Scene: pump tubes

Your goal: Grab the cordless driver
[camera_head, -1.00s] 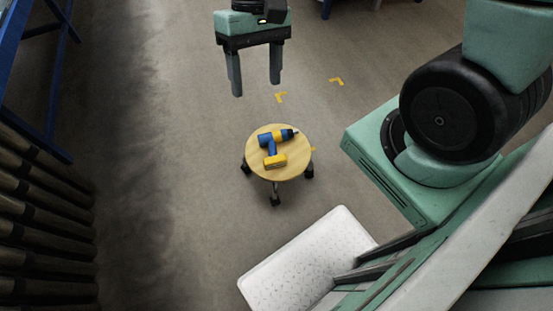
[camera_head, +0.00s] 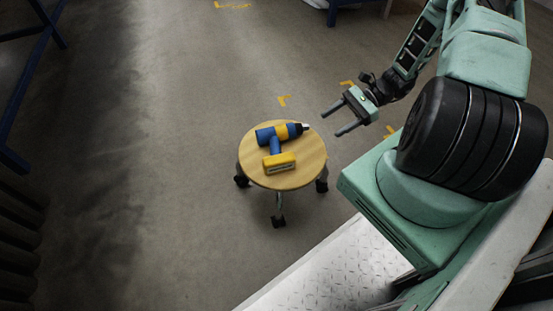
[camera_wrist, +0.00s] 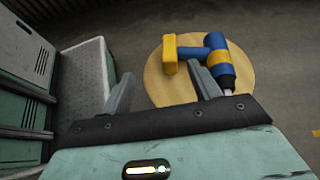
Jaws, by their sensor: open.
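The cordless driver (camera_head: 276,140), blue and yellow with a dark chuck, lies on its side on a round wooden stool (camera_head: 310,168). Its yellow battery base points toward the camera and its tip points right. My gripper (camera_head: 330,132) is open and empty, just right of the stool, with its fingers pointing left toward the driver. In the wrist view the driver (camera_wrist: 213,53) lies beyond the fingertips, on the stool top (camera_wrist: 158,88).
The stool stands on dark casters on a bare grey floor (camera_head: 150,190). Yellow corner marks (camera_head: 284,100) are on the floor behind it. A blue frame (camera_head: 15,160) is at the far left. The floor around the stool is mostly clear.

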